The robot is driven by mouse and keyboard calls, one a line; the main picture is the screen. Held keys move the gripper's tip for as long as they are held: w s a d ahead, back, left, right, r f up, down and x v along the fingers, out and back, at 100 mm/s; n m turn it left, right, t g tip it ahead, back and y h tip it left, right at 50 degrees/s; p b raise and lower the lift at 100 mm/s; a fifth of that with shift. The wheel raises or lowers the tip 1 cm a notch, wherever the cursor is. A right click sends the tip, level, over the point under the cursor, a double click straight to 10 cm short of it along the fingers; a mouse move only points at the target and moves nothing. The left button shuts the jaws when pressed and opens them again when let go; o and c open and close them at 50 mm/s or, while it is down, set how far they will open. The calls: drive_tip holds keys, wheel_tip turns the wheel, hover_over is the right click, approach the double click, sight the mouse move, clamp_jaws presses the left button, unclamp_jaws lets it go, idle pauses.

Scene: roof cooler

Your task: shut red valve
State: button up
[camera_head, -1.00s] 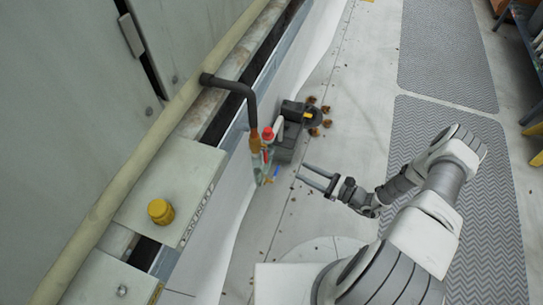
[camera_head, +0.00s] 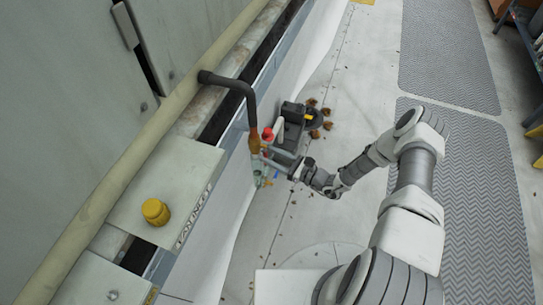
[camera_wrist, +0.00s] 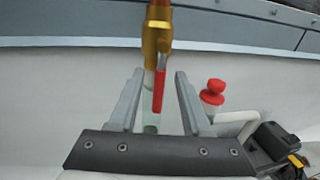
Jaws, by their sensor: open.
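The red valve handle (camera_wrist: 158,90) shows in the wrist view as an upright red lever below a brass fitting (camera_wrist: 157,35). My gripper (camera_wrist: 158,76) is open, with one finger on each side of the lever; I cannot tell whether either touches it. In the head view my gripper (camera_head: 277,156) is at the lower end of the black pipe (camera_head: 240,86) and its brass fitting (camera_head: 254,141). There the fingers largely hide the lever.
A red-topped white part (camera_wrist: 213,92) stands just right of the fingers. A black device (camera_head: 292,120) with a yellow mark sits on the floor close by. A cabinet panel with a yellow cap (camera_head: 156,211) is at left. The floor mat (camera_head: 470,200) is clear at right.

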drive_tip(key=shift+c, duration=0.2)
clamp_jaws()
idle(1.1)
